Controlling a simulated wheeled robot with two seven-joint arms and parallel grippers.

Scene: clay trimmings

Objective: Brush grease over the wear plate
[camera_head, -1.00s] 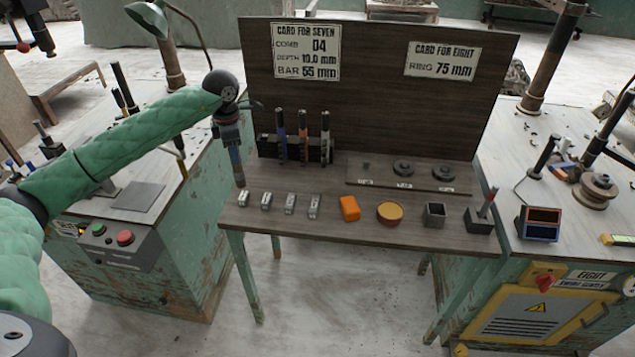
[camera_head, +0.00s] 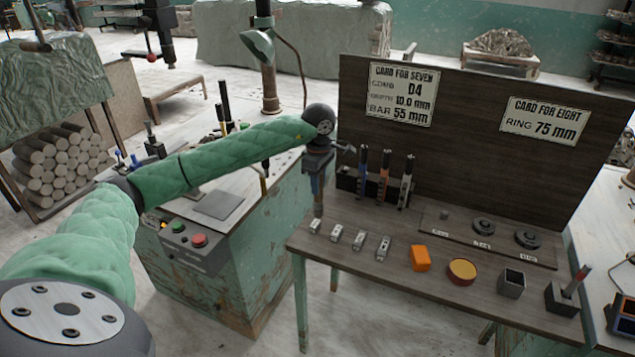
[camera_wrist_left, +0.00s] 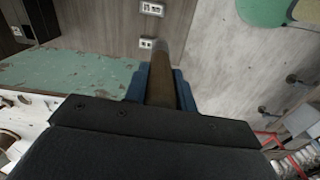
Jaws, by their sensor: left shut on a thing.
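My left gripper (camera_head: 317,190) points down above the left end of the wooden table. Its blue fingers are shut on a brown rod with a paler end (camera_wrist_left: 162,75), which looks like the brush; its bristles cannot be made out. A flat grey plate (camera_head: 218,204) lies on the green bench left of the gripper and looks like the wear plate. A round tin with a yellow top and red side (camera_head: 462,271) stands on the table, right of the gripper, and may hold the grease. My right gripper is not in view.
Several small metal blocks (camera_head: 358,240) stand near the held rod. An orange block (camera_head: 419,258), a grey square cup (camera_head: 512,283) and a rack of upright tools (camera_head: 345,182) share the table. A button box (camera_head: 187,240) fronts the green bench. A tall board (camera_head: 470,150) backs the table.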

